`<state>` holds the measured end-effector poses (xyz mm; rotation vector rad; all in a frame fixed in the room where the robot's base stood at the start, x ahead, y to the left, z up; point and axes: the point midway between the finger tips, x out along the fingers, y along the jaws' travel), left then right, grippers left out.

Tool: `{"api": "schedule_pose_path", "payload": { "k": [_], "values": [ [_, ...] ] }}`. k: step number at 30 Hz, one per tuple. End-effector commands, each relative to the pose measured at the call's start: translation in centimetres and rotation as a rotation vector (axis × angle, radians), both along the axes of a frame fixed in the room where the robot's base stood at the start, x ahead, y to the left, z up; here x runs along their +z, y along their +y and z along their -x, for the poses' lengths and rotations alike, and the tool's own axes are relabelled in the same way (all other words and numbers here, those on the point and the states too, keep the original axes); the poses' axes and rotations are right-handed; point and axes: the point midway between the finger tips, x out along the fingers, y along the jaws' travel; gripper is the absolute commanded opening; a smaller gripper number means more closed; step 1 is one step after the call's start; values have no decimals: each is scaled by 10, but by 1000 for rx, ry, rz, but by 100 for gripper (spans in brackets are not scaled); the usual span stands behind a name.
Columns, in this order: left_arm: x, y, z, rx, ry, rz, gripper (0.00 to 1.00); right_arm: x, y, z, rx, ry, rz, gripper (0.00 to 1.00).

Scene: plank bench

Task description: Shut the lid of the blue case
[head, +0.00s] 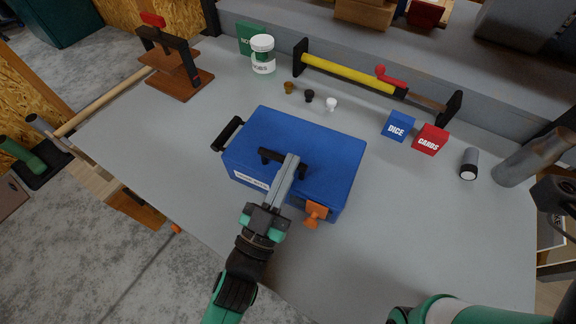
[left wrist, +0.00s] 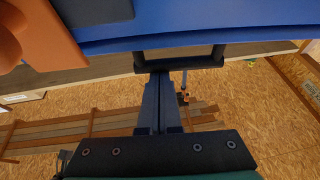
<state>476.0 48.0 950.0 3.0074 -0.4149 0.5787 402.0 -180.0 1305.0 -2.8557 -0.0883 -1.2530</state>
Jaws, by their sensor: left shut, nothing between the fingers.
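The blue case (head: 310,140) stands on the grey bench top in the head view, its lid lying down over the body with no clear gap visible. A black handle (head: 270,157) is at its front edge, and an orange latch (head: 316,212) is at its front right. My left gripper (head: 292,160) is shut and empty, its fingertips at the handle; I cannot tell if they touch. In the left wrist view the shut fingers (left wrist: 158,82) point at the handle (left wrist: 205,62) below the blue case's edge (left wrist: 220,38). My right gripper is not clearly in view.
Behind are small pieces (head: 309,96), a white jar (head: 263,55) and a yellow bar (head: 345,74). The front right bench is clear.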

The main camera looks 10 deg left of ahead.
Motion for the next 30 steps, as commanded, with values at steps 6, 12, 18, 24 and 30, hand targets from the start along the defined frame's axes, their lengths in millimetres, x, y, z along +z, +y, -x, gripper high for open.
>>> {"api": "schedule_pose_path", "payload": {
  "k": [6, 12, 18, 24, 30],
  "values": [
    [-7, 0, -1, 3, 17, -4, 0, 0, 0, 0, 0, 0, 0, 0],
    [14, 0, -3, 3, 15, -3, 0, 18, 0, 0, 0, 0, 0, 0],
    [24, 3, 9, 0, 10, -3, 0, 29, 0, 1, 0, -2, 0, 0],
    [0, 15, 54, -1, 4, -3, 0, 8, 0, 0, 0, 1, 0, 0],
    [-9, 21, 77, -1, 2, 0, 0, -1, 0, 0, 0, 1, 0, 0]
  ]
}}
